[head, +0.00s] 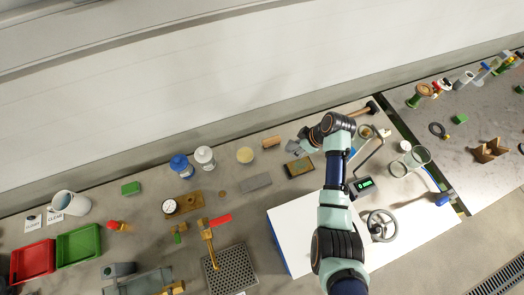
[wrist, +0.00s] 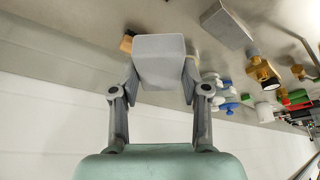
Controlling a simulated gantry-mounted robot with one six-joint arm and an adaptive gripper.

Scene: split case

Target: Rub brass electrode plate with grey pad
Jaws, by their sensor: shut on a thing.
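My gripper (wrist: 158,88) is shut on a grey pad (wrist: 160,60), a pale block with rounded edges that sits between both fingers in the wrist view. In the head view my gripper (head: 297,147) is at the bench's middle, just behind a brass plate (head: 299,166) in a dark frame. I take this to be the electrode plate. The gripper looks close to the plate, but I cannot tell whether the pad touches it. I cannot make out the plate in the wrist view; the pad may hide it.
A white board (head: 295,232) is in front. A hammer (head: 363,109) lies right of my wrist.

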